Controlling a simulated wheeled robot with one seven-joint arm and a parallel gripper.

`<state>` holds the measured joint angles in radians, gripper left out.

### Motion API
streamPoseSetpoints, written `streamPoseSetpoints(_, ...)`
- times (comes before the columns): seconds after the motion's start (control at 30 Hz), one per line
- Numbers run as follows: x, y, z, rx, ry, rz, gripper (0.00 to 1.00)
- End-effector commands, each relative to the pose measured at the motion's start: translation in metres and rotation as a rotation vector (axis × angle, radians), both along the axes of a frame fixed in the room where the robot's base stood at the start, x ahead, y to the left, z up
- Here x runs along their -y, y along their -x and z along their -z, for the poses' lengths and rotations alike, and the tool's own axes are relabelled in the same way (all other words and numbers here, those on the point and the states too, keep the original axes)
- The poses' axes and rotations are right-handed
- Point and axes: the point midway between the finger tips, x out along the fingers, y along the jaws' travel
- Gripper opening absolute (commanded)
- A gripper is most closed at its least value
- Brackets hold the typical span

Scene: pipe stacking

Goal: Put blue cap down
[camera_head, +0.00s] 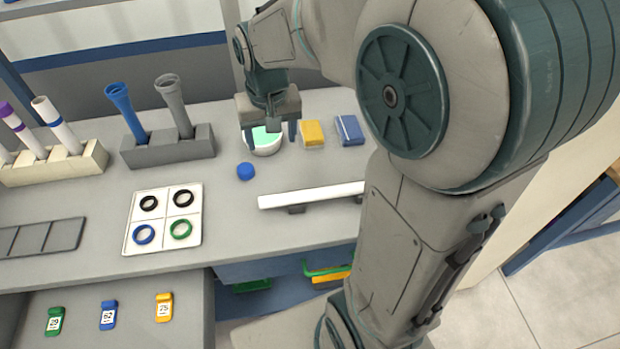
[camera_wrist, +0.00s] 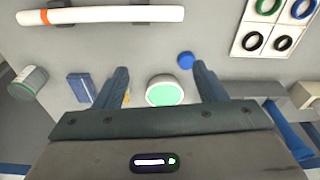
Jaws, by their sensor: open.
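The blue cap (camera_head: 246,171) rests on the grey table, just in front of a round white container with a green inside (camera_head: 267,143). My gripper (camera_head: 271,134) is open and empty, pointing down over that container. The green-and-white container (camera_wrist: 164,90) shows between the spread fingers of my gripper (camera_wrist: 160,70). I cannot tell how high the fingertips are above the table.
A white pipe (camera_head: 312,195) lies on low supports to the front right. A yellow box (camera_head: 312,134) and a blue box (camera_head: 349,130) stand right of the container. A white board with rings (camera_head: 163,219) and a grey holder with pipes (camera_head: 168,150) are to the left.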

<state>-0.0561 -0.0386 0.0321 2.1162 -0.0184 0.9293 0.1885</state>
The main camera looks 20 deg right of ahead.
Motion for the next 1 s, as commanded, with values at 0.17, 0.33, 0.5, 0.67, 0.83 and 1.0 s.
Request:
streamPoseSetpoints(0.17,0.016,0.063,-0.012,0.055,0.006,-0.034,0.65)
streamPoseSetpoints(0.33,0.025,0.110,-0.010,0.097,0.009,-0.064,0.65)
streamPoseSetpoints(0.5,0.029,0.137,-0.005,0.119,0.013,-0.082,0.65)
streamPoseSetpoints(0.67,0.030,0.144,-0.002,0.123,0.013,-0.088,0.65)
streamPoseSetpoints(0.83,0.030,0.143,-0.002,0.123,0.013,-0.088,0.65)
streamPoseSetpoints(1.0,0.030,0.143,-0.002,0.123,0.013,-0.088,0.53)
